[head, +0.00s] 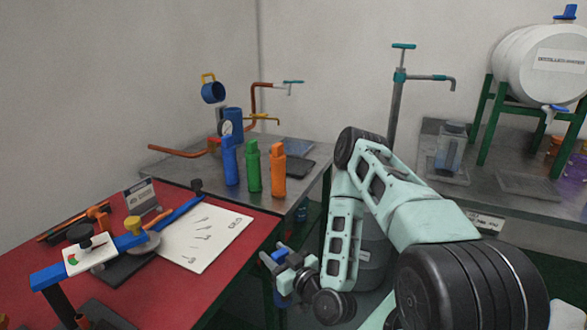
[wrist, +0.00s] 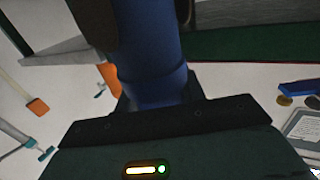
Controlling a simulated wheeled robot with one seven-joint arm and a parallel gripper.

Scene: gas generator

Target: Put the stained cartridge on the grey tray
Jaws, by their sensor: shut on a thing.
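My gripper (head: 294,275) is low in front of the metal bench, right of the red table, and shut. In the wrist view, a blue cylindrical cartridge (wrist: 152,70) stands between the dark fingers. Its far end is dark, and I cannot tell whether that is stain or shadow. In the head view, only small blue parts show at the gripper. A flat grey tray (head: 530,186) lies on the right bench, and a darker flat tray (head: 297,166) lies on the left metal bench. I cannot tell which is the task's tray.
Blue (head: 230,162), green (head: 252,168) and orange (head: 278,172) bottles stand near the left bench's front edge. The red table (head: 215,275) holds a blue-barred device (head: 160,222) and a white sheet (head: 205,237). A glass vessel (head: 449,152) stands left of the right bench's tray.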

